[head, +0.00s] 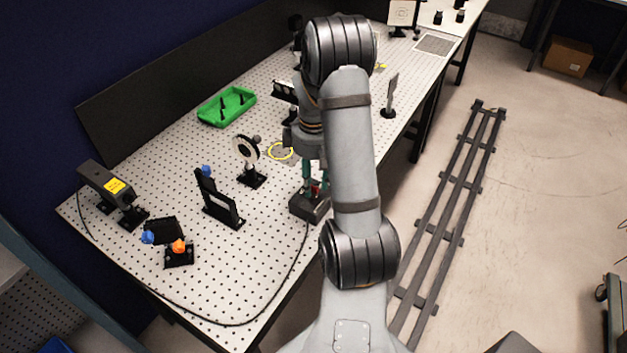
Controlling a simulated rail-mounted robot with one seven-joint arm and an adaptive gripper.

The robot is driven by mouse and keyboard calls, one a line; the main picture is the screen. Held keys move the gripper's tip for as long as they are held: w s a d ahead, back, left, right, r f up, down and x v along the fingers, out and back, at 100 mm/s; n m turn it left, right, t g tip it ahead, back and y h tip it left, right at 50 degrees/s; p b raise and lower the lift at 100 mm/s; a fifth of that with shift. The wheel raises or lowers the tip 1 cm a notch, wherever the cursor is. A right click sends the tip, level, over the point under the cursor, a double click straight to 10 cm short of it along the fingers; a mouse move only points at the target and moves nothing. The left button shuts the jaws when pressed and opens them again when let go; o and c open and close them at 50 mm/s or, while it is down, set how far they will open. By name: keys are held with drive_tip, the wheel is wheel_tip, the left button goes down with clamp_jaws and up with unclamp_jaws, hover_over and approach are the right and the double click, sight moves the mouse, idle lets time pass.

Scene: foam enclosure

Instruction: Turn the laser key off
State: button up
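A dark control box (306,206) sits on the perforated table near its front edge, with a cable running from it. A small red part (315,190), which looks like the key, shows on its top. My gripper (314,186) points down at the box, its greenish fingers at the red part. My arm covers the box's right side and part of the gripper. I cannot tell whether the fingers touch or hold the red part, nor which way the key is turned. The laser (105,186), a dark housing with a yellow label, stands at the table's left end.
A ring-shaped optic on a post (247,152) and a black upright plate (219,204) stand left of the box. Blue-knobbed and orange-knobbed mounts (179,256) are further left. A green tray (227,106) lies behind. The black cable (225,322) loops along the front edge.

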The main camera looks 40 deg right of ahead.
wheel_tip(320, 180, up, 12)
idle(0.6)
wheel_tip(320, 180, down, 12)
drive_tip(key=shift+f, duration=0.1)
idle(0.7)
